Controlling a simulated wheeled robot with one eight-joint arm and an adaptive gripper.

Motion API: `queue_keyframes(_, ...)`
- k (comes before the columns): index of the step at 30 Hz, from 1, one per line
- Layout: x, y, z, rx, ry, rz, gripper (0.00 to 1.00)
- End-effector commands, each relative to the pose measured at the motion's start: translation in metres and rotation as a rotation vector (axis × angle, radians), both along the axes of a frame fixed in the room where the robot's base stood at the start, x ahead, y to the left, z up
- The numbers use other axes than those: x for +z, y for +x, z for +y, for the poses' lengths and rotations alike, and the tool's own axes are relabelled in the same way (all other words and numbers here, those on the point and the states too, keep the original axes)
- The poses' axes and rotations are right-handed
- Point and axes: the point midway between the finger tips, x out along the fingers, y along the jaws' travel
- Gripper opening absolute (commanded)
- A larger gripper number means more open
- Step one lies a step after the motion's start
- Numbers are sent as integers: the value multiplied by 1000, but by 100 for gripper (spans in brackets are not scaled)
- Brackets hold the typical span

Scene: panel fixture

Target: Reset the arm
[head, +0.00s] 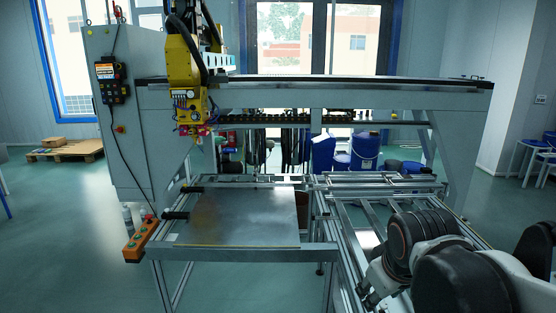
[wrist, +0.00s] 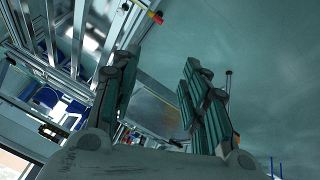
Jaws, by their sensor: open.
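My arm (head: 430,245) is folded at the lower right of the head view, over the right part of the fixture frame. In the wrist view my gripper (wrist: 155,92) shows two dark green padded fingers standing well apart. It is open, and nothing is held between the fingers. In the head view I cannot make out the gripper's fingers clearly. The flat metal panel (head: 240,215) lies on the left part of the fixture frame, apart from my arm. It also shows tilted behind the fingers in the wrist view (wrist: 155,108).
A grey gantry (head: 330,95) with a yellow machine head (head: 183,65) spans the fixture. An orange button box (head: 141,240) sits at the panel's left. Blue drums (head: 365,150) stand behind. A wooden pallet (head: 66,150) lies at the far left.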

Motion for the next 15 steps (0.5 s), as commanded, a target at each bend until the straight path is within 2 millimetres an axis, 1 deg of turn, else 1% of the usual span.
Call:
queue_keyframes(1, 1, -14, 0, -33, 27, -18, 41)
queue_keyframes(7, 2, -57, 2, -172, 143, -88, 41)
queue_keyframes(12, -2, -82, 4, -264, 223, -132, 41)
queue_keyframes(15, -4, -89, 4, -296, 251, -147, 41)
